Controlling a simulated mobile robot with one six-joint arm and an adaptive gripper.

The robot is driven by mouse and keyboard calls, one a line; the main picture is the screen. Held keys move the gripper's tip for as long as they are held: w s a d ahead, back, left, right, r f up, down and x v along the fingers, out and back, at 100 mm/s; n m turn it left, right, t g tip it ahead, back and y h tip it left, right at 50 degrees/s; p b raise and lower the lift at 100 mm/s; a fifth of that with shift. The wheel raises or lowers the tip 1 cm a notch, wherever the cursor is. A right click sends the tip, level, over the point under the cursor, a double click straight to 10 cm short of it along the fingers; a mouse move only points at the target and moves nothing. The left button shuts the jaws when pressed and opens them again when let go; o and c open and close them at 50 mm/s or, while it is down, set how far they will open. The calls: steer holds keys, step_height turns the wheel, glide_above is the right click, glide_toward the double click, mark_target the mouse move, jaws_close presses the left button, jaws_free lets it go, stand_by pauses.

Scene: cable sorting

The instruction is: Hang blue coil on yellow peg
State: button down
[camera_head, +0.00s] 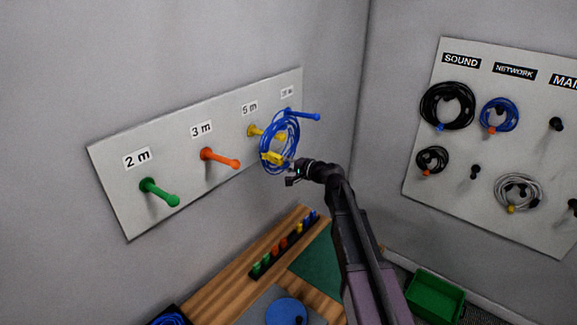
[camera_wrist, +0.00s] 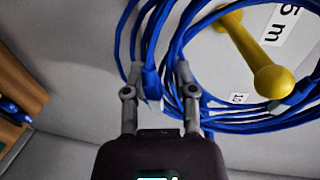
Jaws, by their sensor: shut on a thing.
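The yellow peg (camera_head: 254,131), under the "5 m" label, overlaps the coil in the head view. In the wrist view, my gripper (camera_wrist: 158,80) is shut on a bundle of the blue coil (camera_wrist: 187,35). There the yellow peg (camera_wrist: 243,45) and its round tip show inside the coil's loop. I cannot tell whether the tip passes through the loop or stays behind it.
The board (camera_head: 120,200) also bears a green peg (camera_head: 158,192), an orange peg (camera_head: 219,158) and a blue peg (camera_head: 303,115) close to the coil. A workbench (camera_head: 230,296) with a rack lies below. A second board (camera_head: 425,170) with cables hangs at right. A green crate (camera_head: 436,296) stands on the floor.

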steer(key=shift+b+x, duration=0.65)
steer(key=shift+x, duration=4.1)
steer(key=shift+w+a+f+b, duration=0.15)
steer(key=shift+f+b, duration=1.1)
steer(key=shift+b, duration=0.15)
steer(key=shift+c, duration=1.7)
jaws_free()
steer(key=shift+r, duration=0.2)
